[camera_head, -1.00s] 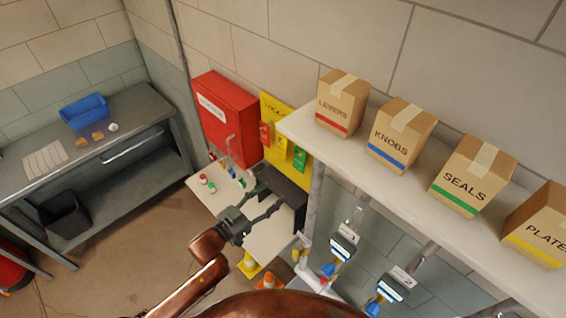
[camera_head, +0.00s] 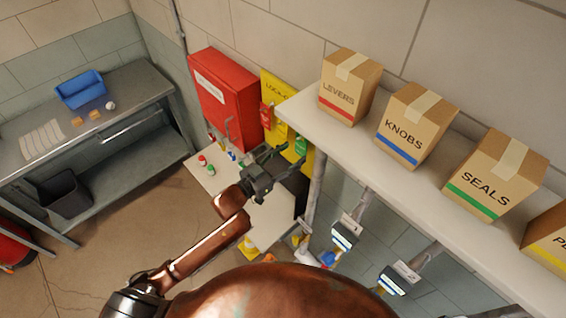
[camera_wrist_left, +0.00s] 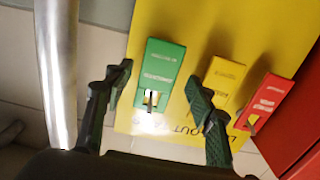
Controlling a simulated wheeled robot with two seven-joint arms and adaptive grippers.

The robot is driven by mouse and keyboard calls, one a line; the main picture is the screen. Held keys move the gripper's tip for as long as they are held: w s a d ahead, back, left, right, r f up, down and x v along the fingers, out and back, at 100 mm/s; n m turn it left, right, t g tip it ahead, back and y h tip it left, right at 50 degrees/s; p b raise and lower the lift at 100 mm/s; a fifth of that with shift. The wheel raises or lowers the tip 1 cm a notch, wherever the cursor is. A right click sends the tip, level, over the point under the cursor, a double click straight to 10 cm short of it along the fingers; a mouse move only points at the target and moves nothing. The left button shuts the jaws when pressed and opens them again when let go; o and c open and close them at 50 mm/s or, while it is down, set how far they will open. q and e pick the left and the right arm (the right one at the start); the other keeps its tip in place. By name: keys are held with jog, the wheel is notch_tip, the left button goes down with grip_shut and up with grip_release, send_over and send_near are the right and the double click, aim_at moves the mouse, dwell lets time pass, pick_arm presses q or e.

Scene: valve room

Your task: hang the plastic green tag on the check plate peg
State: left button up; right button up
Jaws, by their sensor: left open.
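The green tag (camera_head: 301,146) hangs on the yellow lockout board (camera_head: 268,92). In the left wrist view the green tag (camera_wrist_left: 160,72) shows upside down with a slot at its lower end in the picture, beside a yellow tag (camera_wrist_left: 222,82) and a red tag (camera_wrist_left: 264,102). My left gripper (camera_head: 287,154) is open in front of the board. In the left wrist view its fingers (camera_wrist_left: 160,76) stand apart on either side of the green tag, the right one near the yellow tag. I cannot make out the check plate peg. My right gripper is not in view.
A red cabinet (camera_head: 226,100) is left of the board. A shelf (camera_head: 420,189) with labelled cartons juts out at right. A metal pipe (camera_wrist_left: 60,70) stands close to the left finger. Below are a pale table (camera_head: 265,222) and valves with label plates (camera_head: 345,232).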

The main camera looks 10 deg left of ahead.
aim_at(300, 148)
pick_arm(q)
jog(key=shift+w+d+r, duration=0.15)
jog(key=shift+w+d, duration=0.15)
jog(key=shift+x, duration=2.05)
jog(key=shift+w, duration=0.25)
jog(key=shift+c, duration=0.8)
jog(key=c, duration=1)
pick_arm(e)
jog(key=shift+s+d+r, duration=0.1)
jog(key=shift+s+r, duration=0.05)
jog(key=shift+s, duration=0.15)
pick_arm(q)
jog(key=shift+p, duration=0.3)
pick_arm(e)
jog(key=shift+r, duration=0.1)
